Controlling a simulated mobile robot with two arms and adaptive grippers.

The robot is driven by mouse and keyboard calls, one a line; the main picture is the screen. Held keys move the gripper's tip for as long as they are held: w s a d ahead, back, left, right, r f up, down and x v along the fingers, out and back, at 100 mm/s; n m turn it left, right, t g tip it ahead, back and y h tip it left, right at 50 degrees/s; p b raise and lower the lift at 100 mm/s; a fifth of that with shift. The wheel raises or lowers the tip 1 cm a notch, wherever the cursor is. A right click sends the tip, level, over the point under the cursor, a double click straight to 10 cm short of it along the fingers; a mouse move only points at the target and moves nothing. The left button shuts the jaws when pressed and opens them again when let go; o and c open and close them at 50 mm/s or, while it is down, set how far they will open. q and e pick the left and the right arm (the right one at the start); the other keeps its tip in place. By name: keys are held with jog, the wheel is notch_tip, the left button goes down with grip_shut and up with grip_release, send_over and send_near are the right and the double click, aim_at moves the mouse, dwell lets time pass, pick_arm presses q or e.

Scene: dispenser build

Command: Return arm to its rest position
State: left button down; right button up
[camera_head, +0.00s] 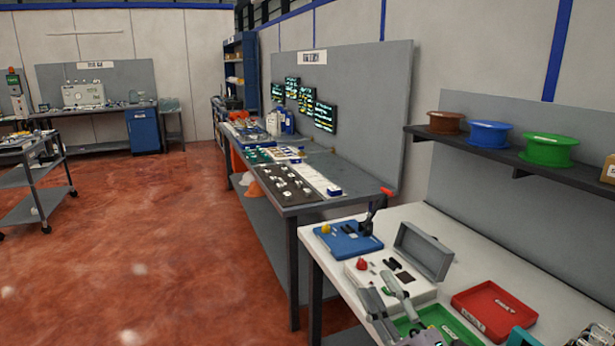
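My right gripper (377,284) comes in at the bottom, over the near white table (436,224). Its two grey fingers are spread apart with nothing seen between them. The fingers overlap the front of a white device (415,291) with a red button and a raised grey lid (424,250); I cannot tell whether they touch it. The gripper's body covers part of a green tray (462,327). My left gripper is not in view.
A red tray (494,312) lies right of the device, and a blue fixture (347,240) with a black lever stands behind it. Spools, including a green one (549,150), sit on a wall shelf. A grey workbench (335,205) stands beyond.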

jog(key=s+d+f+m+g+h, duration=0.45)
jog(key=f+m, duration=0.25)
jog(key=f, duration=0.3)
jog(key=s+d+f+m+g+h, duration=0.3)
jog(key=d+f+m+h, duration=0.3)
jog(key=f, duration=0.3)
jog(key=s+a+f+m+g+y, duration=0.1)
jog(key=s+f+m+g, duration=0.1)
jog(key=s+f+g, duration=0.6)
jog(key=s+a+f+m+g+y, duration=0.15)
jog(key=s+f, duration=0.35)
jog(key=s, duration=0.7)
notch_tip(320, 180, down, 26)
jog(key=s+r+g, duration=0.1)
jog(key=s+g, duration=0.1)
jog(key=s+d+f, duration=0.2)
jog(key=s+f, duration=1.4)
jog(key=shift+d+n+g+h, duration=0.4)
jog(key=shift+n, duration=0.05)
